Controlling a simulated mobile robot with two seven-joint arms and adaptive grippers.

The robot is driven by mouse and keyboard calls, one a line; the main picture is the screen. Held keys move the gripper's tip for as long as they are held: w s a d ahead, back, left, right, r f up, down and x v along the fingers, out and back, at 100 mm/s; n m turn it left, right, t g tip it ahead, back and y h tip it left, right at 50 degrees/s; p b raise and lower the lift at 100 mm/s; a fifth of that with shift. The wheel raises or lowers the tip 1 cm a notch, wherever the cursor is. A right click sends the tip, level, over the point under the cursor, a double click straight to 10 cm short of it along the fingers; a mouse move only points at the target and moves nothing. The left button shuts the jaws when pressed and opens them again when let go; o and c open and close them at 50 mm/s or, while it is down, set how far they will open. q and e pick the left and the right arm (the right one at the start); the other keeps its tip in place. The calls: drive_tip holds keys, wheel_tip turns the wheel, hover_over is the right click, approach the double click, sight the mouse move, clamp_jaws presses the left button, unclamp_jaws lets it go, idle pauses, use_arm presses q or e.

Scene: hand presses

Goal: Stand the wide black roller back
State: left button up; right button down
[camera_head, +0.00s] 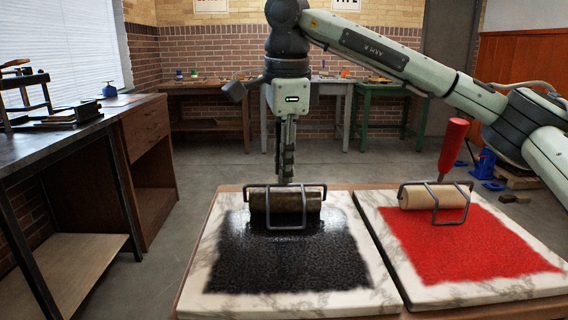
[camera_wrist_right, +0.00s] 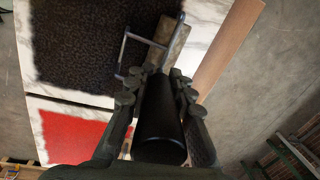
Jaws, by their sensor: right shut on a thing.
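The wide black roller (camera_head: 285,205) is at the back edge of the black ink patch (camera_head: 285,255) on the left marble slab (camera_head: 205,270). It has a broad, dark, stained drum and a grey wire frame. My right gripper (camera_head: 286,178) points down just behind the drum and is shut on the roller's handle. In the right wrist view the black handle (camera_wrist_right: 160,115) lies between my fingers, with the drum (camera_wrist_right: 176,45) beyond it. The head view does not show whether the drum touches the slab. My left gripper is not in view.
A narrower roller with a pale drum (camera_head: 432,197) and a red handle (camera_head: 453,147) stands on the right slab beside red ink (camera_head: 465,245). A dark bench (camera_head: 60,140) with a press stands at the left. Tables (camera_head: 205,87) line the back wall.

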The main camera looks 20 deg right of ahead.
idle(0.3)
drive_tip(key=c, duration=1.2)
unclamp_jaws()
drive_tip(key=o, duration=0.4)
drive_tip(key=shift+c, duration=0.2)
drive_tip(key=shift+r, duration=0.1)
drive_tip(key=shift+s+a+r+p, duration=0.1)
drive_tip(key=shift+s+r+p, duration=0.1)
drive_tip(key=shift+r+p, duration=1.05)
drive_tip(key=shift+s+r+p, duration=0.2)
drive_tip(key=shift+r+p, duration=0.65)
drive_tip(key=shift+r, duration=0.7)
drive_tip(key=shift+s+r+p, duration=0.15)
drive_tip(key=shift+r+p, duration=0.3)
drive_tip(key=shift+r, duration=0.35)
drive_tip(key=shift+s+r+p, duration=0.1)
drive_tip(key=shift+r+p, duration=0.3)
drive_tip(key=shift+r, duration=0.35)
